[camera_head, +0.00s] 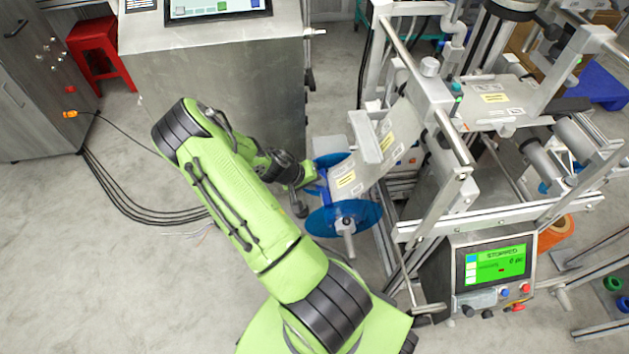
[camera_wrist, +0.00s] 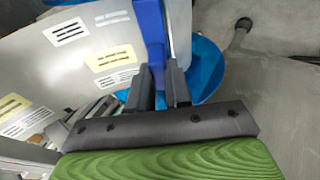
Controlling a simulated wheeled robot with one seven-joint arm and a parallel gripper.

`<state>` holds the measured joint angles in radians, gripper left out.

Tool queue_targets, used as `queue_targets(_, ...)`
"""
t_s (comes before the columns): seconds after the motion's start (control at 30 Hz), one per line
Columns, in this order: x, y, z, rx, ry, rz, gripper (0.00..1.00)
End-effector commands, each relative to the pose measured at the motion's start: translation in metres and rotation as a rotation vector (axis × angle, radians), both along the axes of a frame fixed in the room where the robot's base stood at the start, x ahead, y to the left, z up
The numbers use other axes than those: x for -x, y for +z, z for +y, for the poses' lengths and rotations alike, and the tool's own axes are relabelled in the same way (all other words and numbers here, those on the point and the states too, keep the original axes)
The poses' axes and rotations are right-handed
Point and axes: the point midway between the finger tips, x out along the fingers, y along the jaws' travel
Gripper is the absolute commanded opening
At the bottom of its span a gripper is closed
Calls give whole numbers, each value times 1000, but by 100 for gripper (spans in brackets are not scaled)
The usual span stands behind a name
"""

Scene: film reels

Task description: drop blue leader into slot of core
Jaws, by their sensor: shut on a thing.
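The blue leader (camera_wrist: 150,30) is an upright blue strip in the wrist view, at the edge of the grey labelled film (camera_wrist: 60,62). My gripper (camera_wrist: 158,78) is shut on the leader, its two dark fingers on either side. In the head view my gripper (camera_head: 308,176) is at the left side of the reel, and a bit of the blue leader (camera_head: 317,188) shows there. The reel has two blue discs (camera_head: 345,220), one also showing in the wrist view (camera_wrist: 207,72). The core and its slot between the discs are hidden by film and gripper.
The film (camera_head: 348,180) runs from the reel up into the machine frame (camera_head: 455,150) at right. A panel with a green screen (camera_head: 495,264) reads STOPPED. A steel cabinet (camera_head: 215,75) stands behind my arm, with a red stool (camera_head: 98,50). The floor at left is mostly open, with cables.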

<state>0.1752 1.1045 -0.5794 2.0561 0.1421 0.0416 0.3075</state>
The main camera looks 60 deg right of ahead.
Motion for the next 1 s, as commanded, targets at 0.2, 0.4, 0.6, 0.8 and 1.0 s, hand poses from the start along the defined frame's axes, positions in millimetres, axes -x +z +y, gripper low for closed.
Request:
queue_targets(0.2, 5, -10, -5, 0, -1, 0, 0)
queue_targets(0.4, 9, -17, -8, 1, 0, -1, 0)
queue_targets(0.6, 14, -26, -12, 1, -1, 0, 0)
queue_targets(0.8, 13, -25, -12, 1, 0, -1, 46)
queue_targets(1.0, 13, -25, -12, 1, 0, -1, 48)
